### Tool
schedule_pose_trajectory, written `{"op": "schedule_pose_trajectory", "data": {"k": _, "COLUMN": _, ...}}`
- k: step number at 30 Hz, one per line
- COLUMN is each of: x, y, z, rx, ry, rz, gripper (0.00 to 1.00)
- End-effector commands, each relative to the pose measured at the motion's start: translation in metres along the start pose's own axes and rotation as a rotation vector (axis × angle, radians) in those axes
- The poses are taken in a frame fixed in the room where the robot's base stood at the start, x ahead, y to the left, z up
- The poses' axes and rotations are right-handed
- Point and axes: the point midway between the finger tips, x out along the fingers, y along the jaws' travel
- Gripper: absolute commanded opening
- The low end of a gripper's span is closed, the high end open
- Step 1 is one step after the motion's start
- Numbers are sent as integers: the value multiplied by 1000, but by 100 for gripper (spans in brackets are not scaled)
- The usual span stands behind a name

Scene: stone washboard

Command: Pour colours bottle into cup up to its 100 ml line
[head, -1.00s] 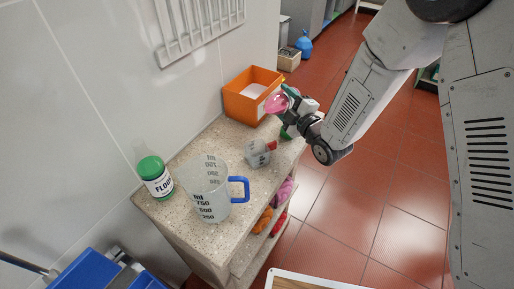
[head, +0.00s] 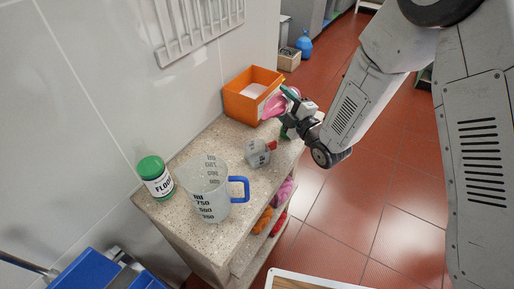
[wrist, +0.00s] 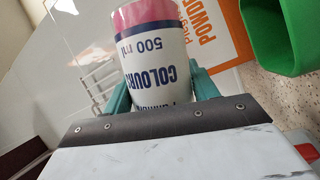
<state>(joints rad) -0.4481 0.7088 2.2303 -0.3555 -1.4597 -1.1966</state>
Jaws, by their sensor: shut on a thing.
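The colours bottle (wrist: 150,50), white with a pink band and marked "COLOURS 500 ml", is between the teal fingers of my gripper (wrist: 160,88) in the wrist view. In the head view my gripper (head: 285,99) is shut on the bottle (head: 273,106), whose pink part shows in front of the orange box. The bottle looks tilted; its mouth is hidden. A small clear measuring cup (head: 257,154) with a red handle stands on the stone top, nearer the camera than my gripper and apart from the bottle. Its marks are too small to read.
An orange box (head: 245,92) stands at the far end. A green container (wrist: 280,35) is beside the bottle in the wrist view.

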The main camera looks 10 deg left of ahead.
Motion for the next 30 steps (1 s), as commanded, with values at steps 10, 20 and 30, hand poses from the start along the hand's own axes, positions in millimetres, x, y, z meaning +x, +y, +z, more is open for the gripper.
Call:
{"op": "schedule_pose_trajectory", "data": {"k": 10, "x": 0, "y": -2, "z": -1, "rx": -26, "ry": 7, "rz": 13, "gripper": 23}}
{"op": "schedule_pose_trajectory", "data": {"k": 20, "x": -1, "y": -4, "z": -2, "rx": -50, "ry": 11, "rz": 22, "gripper": 23}}
{"op": "schedule_pose_trajectory", "data": {"k": 30, "x": -2, "y": -5, "z": -3, "rx": -77, "ry": 17, "rz": 34, "gripper": 23}}
